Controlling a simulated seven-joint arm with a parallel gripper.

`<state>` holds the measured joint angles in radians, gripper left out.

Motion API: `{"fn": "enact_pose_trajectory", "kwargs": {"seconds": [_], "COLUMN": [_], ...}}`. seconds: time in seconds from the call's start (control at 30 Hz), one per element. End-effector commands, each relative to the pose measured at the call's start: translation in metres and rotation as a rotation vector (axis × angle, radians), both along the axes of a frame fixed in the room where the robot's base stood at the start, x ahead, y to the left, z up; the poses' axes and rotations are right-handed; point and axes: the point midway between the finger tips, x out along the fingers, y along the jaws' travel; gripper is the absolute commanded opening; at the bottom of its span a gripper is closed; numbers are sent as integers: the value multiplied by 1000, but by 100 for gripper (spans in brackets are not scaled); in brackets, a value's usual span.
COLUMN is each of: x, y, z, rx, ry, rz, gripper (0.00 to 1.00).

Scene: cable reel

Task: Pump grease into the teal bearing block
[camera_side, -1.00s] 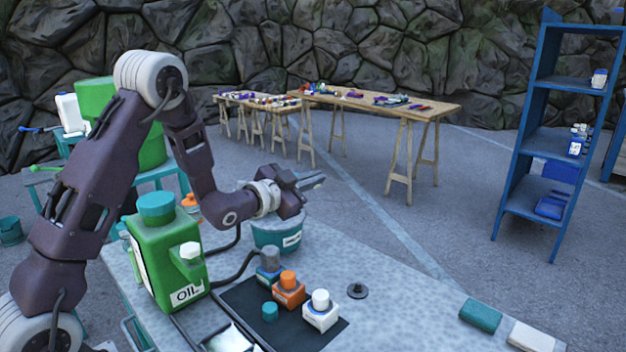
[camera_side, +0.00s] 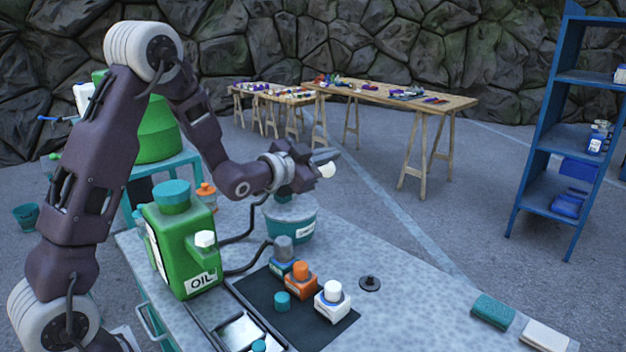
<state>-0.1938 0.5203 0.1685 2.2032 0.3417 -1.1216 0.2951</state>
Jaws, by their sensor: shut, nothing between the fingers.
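My gripper (camera_side: 328,157) is shut and empty, raised above the bench beyond the black mat. A small cream shape (camera_side: 326,170) shows by its fingertips; I cannot tell what it is. On the mat stand a grey-topped block with a bluish-teal base (camera_side: 279,266), an orange block (camera_side: 301,284) and a white block (camera_side: 332,304). A small teal cylinder (camera_side: 282,302) stands in front of them. I cannot tell for sure which piece is the teal bearing block. A green can marked OIL (camera_side: 180,250) with a teal cap stands left of the mat.
A teal tub (camera_side: 291,222) stands below my gripper. Dark hoses run beside the can. A black knobbed disc (camera_side: 370,284) lies right of the mat. Teal (camera_side: 493,311) and white (camera_side: 543,335) pads lie at the bench's right edge. A blue shelf (camera_side: 552,195) stands beyond. The bench between disc and pads is clear.

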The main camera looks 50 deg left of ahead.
Motion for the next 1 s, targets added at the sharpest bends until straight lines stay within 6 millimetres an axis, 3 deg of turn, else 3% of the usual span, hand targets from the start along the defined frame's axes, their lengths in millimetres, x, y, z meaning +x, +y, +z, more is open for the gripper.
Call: {"fn": "enact_pose_trajectory", "kwargs": {"seconds": [0.1, 0.33, 0.5, 0.6, 0.7, 0.83, 1.0], "x": [-1, -1, 14, 14, 8, -2, -16], "y": [1, 1, 72, 102, 118, 110, 76], "z": [63, 174, 168, 164, 157, 150, 154], "rx": [6, 9, -59, -130, -231, -367, -486], "ry": [-19, -21, 122, 228, 363, 547, 731], "rz": [1, 2, 259, 376, 450, 446, 334], "gripper": [0, 0, 0, 0, 0, 0, 0]}}
